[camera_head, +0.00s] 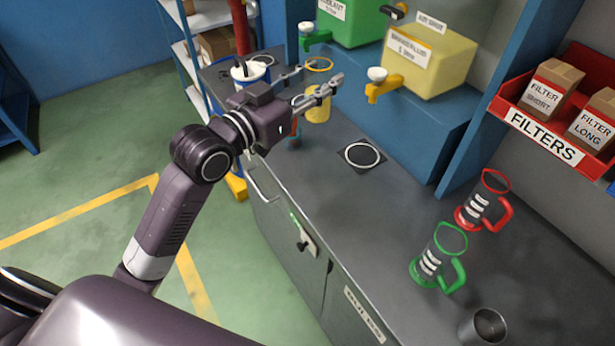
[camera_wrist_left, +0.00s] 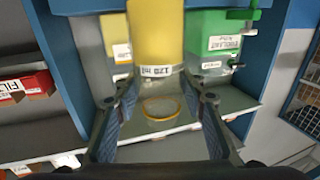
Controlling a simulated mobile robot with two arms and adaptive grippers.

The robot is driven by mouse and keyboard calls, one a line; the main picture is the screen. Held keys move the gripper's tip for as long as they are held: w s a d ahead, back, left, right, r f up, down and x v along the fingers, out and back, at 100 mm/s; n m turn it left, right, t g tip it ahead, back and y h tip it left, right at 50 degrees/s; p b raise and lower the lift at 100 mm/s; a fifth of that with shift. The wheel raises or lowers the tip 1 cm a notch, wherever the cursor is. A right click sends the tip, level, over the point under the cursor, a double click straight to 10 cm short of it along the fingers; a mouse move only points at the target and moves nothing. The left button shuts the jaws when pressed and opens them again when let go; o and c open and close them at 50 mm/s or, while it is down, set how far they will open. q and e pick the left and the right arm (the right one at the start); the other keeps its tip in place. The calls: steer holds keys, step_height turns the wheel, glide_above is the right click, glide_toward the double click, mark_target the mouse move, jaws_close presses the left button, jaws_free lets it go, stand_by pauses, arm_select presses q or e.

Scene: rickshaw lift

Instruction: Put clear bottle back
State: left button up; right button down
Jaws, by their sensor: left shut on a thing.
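I see no thing that is plainly a clear bottle. My left gripper (camera_head: 314,83) holds a clear jug with a yellow rim and yellow lower part (camera_head: 317,105) between its fingers, near the back left of the counter. In the left wrist view the fingers (camera_wrist_left: 161,112) flank the jug, whose yellow part (camera_wrist_left: 157,32) carries a label and whose ring rim shows below it. Whether its base touches the counter I cannot tell. A red-rimmed clear jug (camera_head: 477,208) and a green-rimmed clear jug (camera_head: 431,262) stand on the counter at right. My right gripper is out of view.
The grey counter (camera_head: 385,215) has a ringed round plate (camera_head: 362,155) in its middle and free room around it. A yellow tank (camera_head: 430,62) and green tank (camera_head: 352,20) with taps stand behind. A red filter bin (camera_head: 545,122) is at right. A metal cup (camera_head: 484,326) stands at front right.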

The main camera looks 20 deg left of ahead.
arm_select(q)
steer(key=shift+w+a+f+b, duration=0.1)
steer(key=shift+f+b, duration=0.2)
steer(key=shift+f, duration=9.45)
steer(key=shift+f, duration=0.1)
steer(key=o, duration=1.4)
